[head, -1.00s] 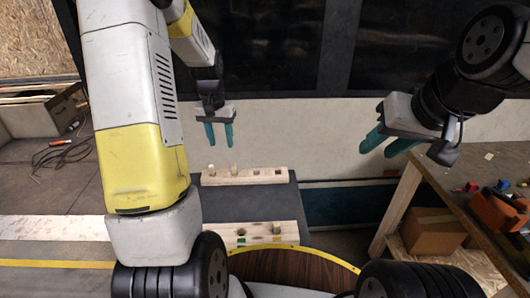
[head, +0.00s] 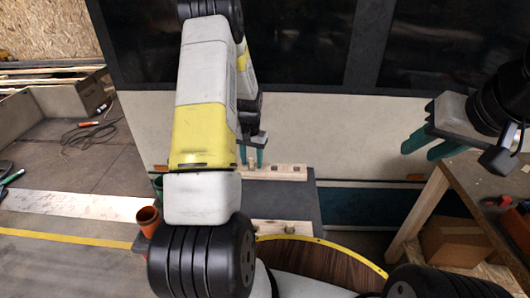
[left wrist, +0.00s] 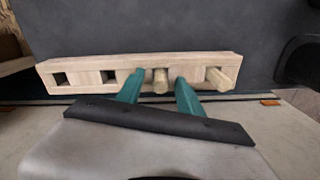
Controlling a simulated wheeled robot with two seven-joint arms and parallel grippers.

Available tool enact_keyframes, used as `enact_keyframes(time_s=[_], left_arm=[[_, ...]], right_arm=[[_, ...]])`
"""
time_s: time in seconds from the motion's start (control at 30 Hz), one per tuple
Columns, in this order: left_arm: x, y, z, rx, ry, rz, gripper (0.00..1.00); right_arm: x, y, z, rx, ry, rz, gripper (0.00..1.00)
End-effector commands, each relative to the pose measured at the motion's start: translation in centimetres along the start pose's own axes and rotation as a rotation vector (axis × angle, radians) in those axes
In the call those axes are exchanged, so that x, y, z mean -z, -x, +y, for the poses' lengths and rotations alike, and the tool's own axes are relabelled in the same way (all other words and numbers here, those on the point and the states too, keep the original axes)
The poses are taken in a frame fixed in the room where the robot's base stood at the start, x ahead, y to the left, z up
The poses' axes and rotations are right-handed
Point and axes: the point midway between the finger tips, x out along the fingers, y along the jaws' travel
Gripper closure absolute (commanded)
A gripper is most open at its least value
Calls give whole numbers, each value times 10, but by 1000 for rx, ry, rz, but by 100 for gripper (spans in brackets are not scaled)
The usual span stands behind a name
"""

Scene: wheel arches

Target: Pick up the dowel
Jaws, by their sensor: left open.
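A pale wooden block with square holes (left wrist: 88,77) lies across the left wrist view; it also shows in the head view (head: 285,172). One dowel (left wrist: 160,82) stands in a hole near its middle, between my left fingers. A second dowel (left wrist: 221,77) stands near the block's right end, outside the fingers. My left gripper (left wrist: 159,79) is open around the middle dowel, with a gap on each side. In the head view my left gripper (head: 252,160) is low at the block, partly hidden by my arm. My right gripper (head: 417,153) is open and empty at the right.
A second wooden block (head: 285,228) lies nearer on the dark surface. An orange cup (head: 147,217) and a green cup (head: 157,184) stand at left, partly hidden by my arm. A wooden table (head: 470,185) stands at right, with a cardboard box (head: 445,243) below.

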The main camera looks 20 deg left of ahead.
Motion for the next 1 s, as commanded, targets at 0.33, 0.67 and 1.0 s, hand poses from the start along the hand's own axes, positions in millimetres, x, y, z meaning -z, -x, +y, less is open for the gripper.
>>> enact_keyframes(time_s=[0.33,0.67,1.0], left_arm=[[0,-1,0,0,1,1,76],[0,-1,0,0,1,1,100],[1,11,0,0,1,4,100]], right_arm=[[0,0,0,0,0,0,64],[0,0,0,0,0,0,64],[0,0,0,0,0,0,64]])
